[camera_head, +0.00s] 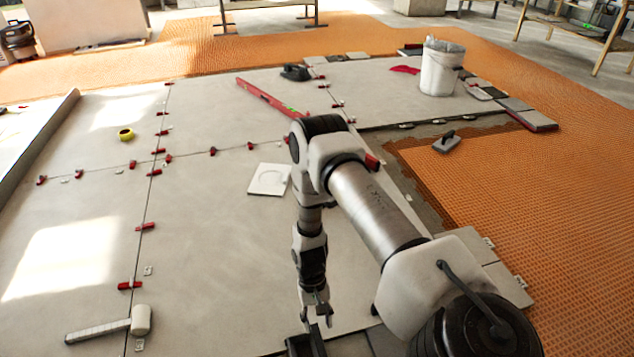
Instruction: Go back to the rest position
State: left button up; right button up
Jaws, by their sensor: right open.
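My right arm reaches in from the lower right and bends down at its elbow. My right gripper (318,318) hangs low over the near part of the grey tiles (215,255), open, with nothing seen between its fingers. My left gripper is not in the picture. Red levelling wedges (146,226) sit along the tile joints, several of them. A white-headed mallet (140,320) lies on the tiles at the lower left.
A red level (265,97), a white square plate (269,179) and a yellow tape roll (126,134) lie on the tiles. A white bucket (440,70) stands at the back right. A trowel (447,141) lies by the orange matting (510,180). The left tiles are mostly clear.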

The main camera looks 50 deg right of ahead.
jog(key=v, duration=0.3)
dwell(0.5)
